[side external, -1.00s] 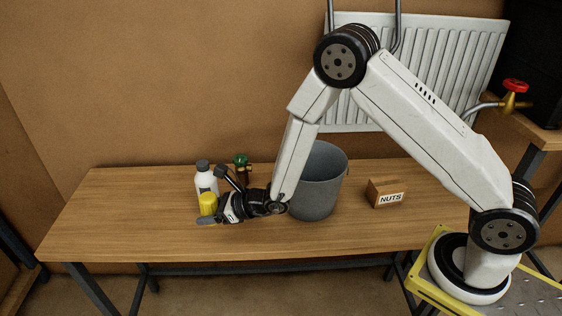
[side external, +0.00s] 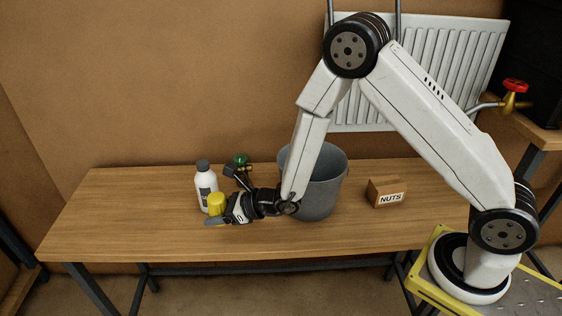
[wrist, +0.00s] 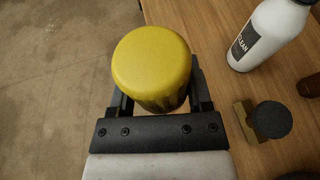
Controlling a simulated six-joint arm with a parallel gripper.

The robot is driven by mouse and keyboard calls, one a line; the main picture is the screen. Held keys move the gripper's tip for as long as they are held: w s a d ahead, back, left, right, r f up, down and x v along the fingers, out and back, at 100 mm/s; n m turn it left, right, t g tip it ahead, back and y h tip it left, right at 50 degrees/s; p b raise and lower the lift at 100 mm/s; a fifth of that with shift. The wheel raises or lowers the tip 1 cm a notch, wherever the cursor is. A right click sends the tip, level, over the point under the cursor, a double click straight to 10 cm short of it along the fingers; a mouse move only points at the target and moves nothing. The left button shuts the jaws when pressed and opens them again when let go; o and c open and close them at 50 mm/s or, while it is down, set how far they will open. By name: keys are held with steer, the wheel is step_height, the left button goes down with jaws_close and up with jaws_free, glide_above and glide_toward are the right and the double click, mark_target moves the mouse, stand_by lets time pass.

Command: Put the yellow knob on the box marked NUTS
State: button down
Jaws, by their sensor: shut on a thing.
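The yellow knob (side external: 216,203) is between the fingers of my gripper (side external: 218,217), near the left part of the bench. In the wrist view the knob (wrist: 152,65) fills the space between the black fingers of my gripper (wrist: 155,100), which is shut on it. I cannot tell from the side how far it is above the bench top. The box marked NUTS (side external: 386,193) is a small brown box with a white label, on the right part of the bench, well apart from my gripper.
A grey bucket (side external: 318,200) stands between my gripper and the box, partly behind my arm. A white bottle (side external: 206,184) with a dark cap stands just behind the knob. A green-handled valve (side external: 240,160) is behind my wrist. The bench top (side external: 120,215) is clear at the left.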

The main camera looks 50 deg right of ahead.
steer(key=shift+r, duration=0.1)
steer(key=s+d+r+m+h, duration=0.1)
steer(key=d+r+h, duration=0.1)
steer(key=d+r, duration=0.6)
steer(key=s+d+r+m+t+h, duration=0.1)
steer(key=s+d+r+m, duration=0.1)
steer(key=d+r, duration=0.6)
steer(key=shift+r+m+t+h, duration=0.3)
steer(key=shift+r+h, duration=0.1)
steer(key=shift+r, duration=0.8)
steer(key=shift+a+f, duration=0.1)
steer(key=shift+f, duration=0.05)
